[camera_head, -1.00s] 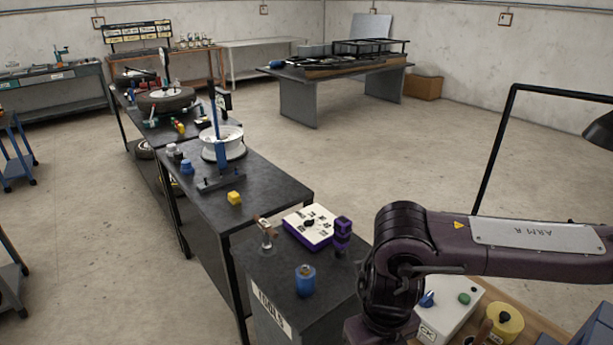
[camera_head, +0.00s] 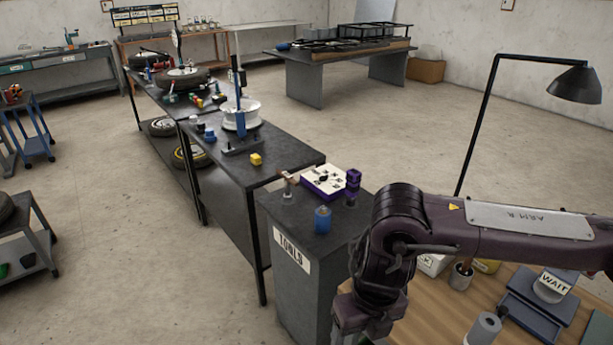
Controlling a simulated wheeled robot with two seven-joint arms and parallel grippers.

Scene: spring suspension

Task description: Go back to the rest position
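My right arm comes in from the right edge in the head view, marked "ARM R", and bends at a dark purple joint. From there it runs down past the bottom edge, so my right gripper's fingers are not visible. My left arm and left gripper are out of view. The arm passes in front of a wooden bench (camera_head: 455,312) and beside a grey tool cabinet (camera_head: 316,290). I see nothing held.
A black lamp (camera_head: 575,85) stands behind. Open floor (camera_head: 420,130) lies beyond.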

